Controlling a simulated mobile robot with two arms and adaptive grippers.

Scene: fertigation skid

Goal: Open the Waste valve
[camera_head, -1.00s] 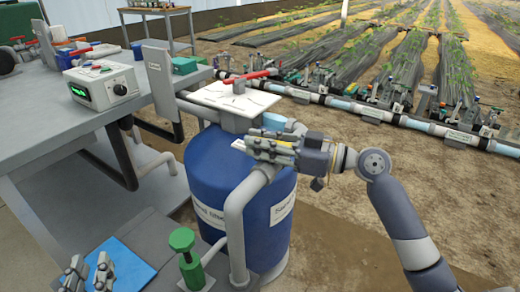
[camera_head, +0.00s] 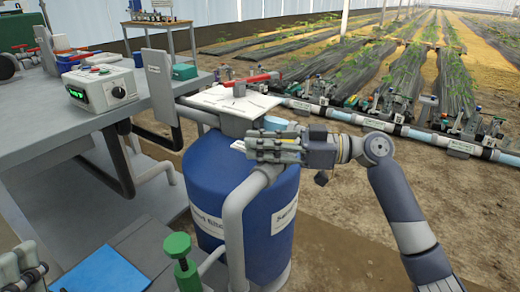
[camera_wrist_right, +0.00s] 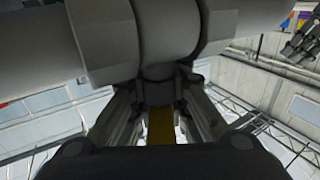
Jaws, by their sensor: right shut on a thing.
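My right gripper (camera_head: 250,149) is at the upper bend of the grey pipe (camera_head: 234,225), in front of the blue tank (camera_head: 208,165). In the right wrist view its fingers are closed about a narrow yellow-brown piece (camera_wrist_right: 161,126), just below a thick grey pipe fitting (camera_wrist_right: 105,35). The fingers hide most of this piece. A small white tag (camera_head: 238,146) shows at the fingertips. I cannot read a Waste label, so I cannot tell for sure which valve it is. My left gripper (camera_head: 20,268) is at the lower left edge, partly cut off, its fingers apart and empty.
A green-knobbed valve (camera_head: 178,246) stands in front. A grey bench (camera_head: 60,135) carries a control box (camera_head: 100,88). A blue sheet (camera_head: 108,271) lies at the lower left.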

